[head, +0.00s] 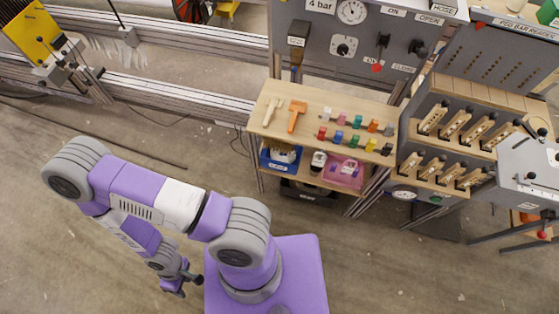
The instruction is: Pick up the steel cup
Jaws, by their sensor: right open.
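I cannot make out a steel cup for certain in the head view. A small white and dark item (318,161) stands on the lower shelf of the wooden bench, too small to identify. My right gripper (187,286) is at the lower left, over the bare floor, pointing down. It is open, with nothing visible between its fingers. It is well apart from the bench. My left gripper is not in view.
The wooden bench (268,118) holds coloured blocks and an orange tool (296,115). Below are a blue bin (278,165) and a pink bin (346,172). A grey gauge panel (345,40) rises behind; a rack (455,140) stands right.

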